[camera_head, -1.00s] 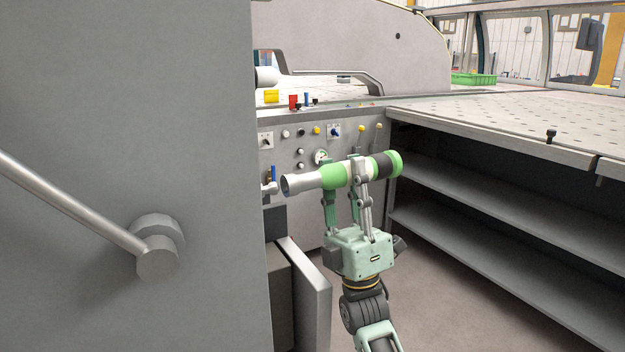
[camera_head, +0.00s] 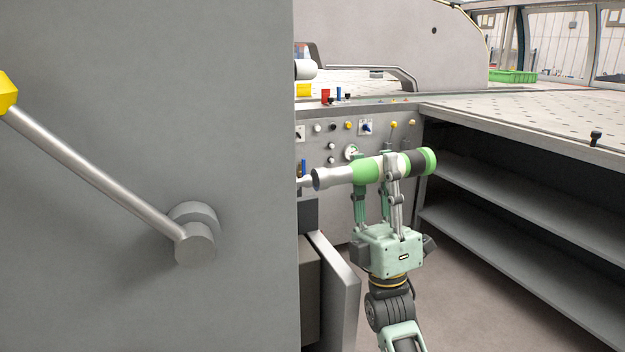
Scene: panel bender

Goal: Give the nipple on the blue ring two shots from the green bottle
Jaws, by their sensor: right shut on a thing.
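The green bottle (camera_head: 366,170) is a cylinder with green and black bands and a silver tapered end (camera_head: 330,178) pointing left. My right gripper (camera_head: 377,172) is shut around its middle and holds it roughly level in front of the control panel. Small blue parts show on the panel: a round blue-marked knob (camera_head: 366,127) and an upright blue piece (camera_head: 303,167) beside a silver fitting, partly hidden by the grey cabinet edge. I cannot tell which carries the nipple, and no nipple is clear. My left gripper is not in view.
A large grey cabinet wall (camera_head: 150,280) fills the left, with a metal lever (camera_head: 100,175) ending in a yellow knob (camera_head: 5,92). A perforated table (camera_head: 530,112) with open shelves (camera_head: 500,195) stands right. A green crate (camera_head: 512,76) is at the back.

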